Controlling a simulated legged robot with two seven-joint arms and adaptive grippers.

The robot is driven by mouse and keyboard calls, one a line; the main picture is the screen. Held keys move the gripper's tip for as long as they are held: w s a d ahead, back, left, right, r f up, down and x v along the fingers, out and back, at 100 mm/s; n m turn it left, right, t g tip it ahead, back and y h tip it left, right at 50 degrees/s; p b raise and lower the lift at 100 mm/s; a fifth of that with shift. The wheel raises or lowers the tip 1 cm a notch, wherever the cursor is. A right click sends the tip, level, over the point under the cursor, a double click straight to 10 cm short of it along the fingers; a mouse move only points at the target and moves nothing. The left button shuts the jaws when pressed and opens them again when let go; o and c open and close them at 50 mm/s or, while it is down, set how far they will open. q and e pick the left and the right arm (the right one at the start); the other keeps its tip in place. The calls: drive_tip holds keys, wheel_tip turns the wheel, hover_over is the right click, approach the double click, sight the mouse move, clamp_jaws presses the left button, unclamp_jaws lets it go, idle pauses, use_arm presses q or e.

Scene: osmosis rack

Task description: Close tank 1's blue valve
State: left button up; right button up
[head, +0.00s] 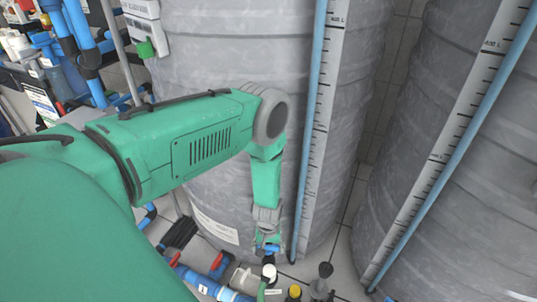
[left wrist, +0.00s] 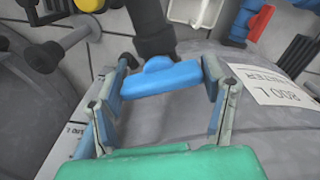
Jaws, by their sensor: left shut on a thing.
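My left gripper (head: 268,240) reaches down in front of the left grey tank (head: 235,60), close to its foot. It is shut on the blue valve handle (head: 271,249), which is mostly hidden in the head view. In the left wrist view the blue handle (left wrist: 160,79) lies crosswise between the two fingers of my gripper (left wrist: 165,76), one at each end. The handle sits on a dark pipe fitting (left wrist: 152,28). I cannot tell how far the valve is turned. My right gripper is not in view.
A second grey tank (head: 470,170) stands at the right. A yellow-capped fitting (head: 294,292) and a dark valve (head: 325,270) are right of my gripper. Blue piping with a red-and-blue valve (head: 218,262) runs at the left. A blue level tube (head: 308,130) is close by.

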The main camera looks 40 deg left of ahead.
use_arm(q)
drive_tip(key=shift+w+a+r, duration=0.1)
drive_tip(key=shift+w+a, duration=0.1)
drive_tip(key=shift+w, duration=0.15)
drive_tip(key=o, duration=0.8)
drive_tip(key=shift+o, duration=0.2)
drive_tip(key=shift+s, duration=0.1)
drive_tip(key=shift+d, duration=0.1)
wheel_tip(320, 180, up, 12)
